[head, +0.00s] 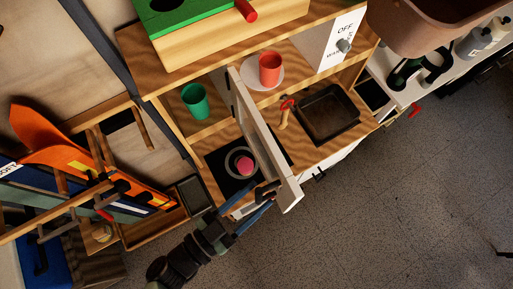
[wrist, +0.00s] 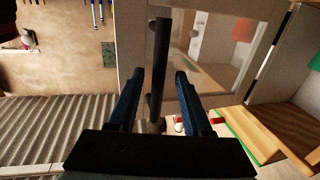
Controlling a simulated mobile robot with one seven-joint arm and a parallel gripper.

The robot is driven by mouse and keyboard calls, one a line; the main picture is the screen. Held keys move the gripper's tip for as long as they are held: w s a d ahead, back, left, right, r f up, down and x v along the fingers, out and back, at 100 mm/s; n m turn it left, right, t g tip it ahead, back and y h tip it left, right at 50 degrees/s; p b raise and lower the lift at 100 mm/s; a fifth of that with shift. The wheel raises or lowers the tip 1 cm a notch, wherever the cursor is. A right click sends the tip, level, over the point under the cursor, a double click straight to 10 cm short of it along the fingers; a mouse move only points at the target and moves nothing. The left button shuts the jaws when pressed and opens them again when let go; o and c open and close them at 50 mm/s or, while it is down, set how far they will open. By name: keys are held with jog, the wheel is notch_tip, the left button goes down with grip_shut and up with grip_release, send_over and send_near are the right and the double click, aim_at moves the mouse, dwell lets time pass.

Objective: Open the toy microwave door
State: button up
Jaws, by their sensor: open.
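The toy microwave door (head: 265,125) is a pale framed panel seen nearly edge-on in the head view, standing out from the wooden toy kitchen. In the wrist view its frame (wrist: 130,58) surrounds a clear window (wrist: 208,55). A dark bar handle (wrist: 160,65) stands on the door. My gripper (head: 268,193) is at the door's near end. In the wrist view my gripper (wrist: 158,85) is open, with one blue finger on each side of the handle. Whether either finger touches the handle I cannot tell.
A green cup (head: 195,100) and a red cup (head: 270,69) on a white plate stand in the toy kitchen. Orange-and-blue items (head: 95,165) crowd the left. The grey floor (head: 400,200) is clear at right.

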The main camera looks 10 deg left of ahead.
jog(key=b+v, duration=0.3)
jog(key=v, duration=0.9)
jog(key=shift+b, duration=0.35)
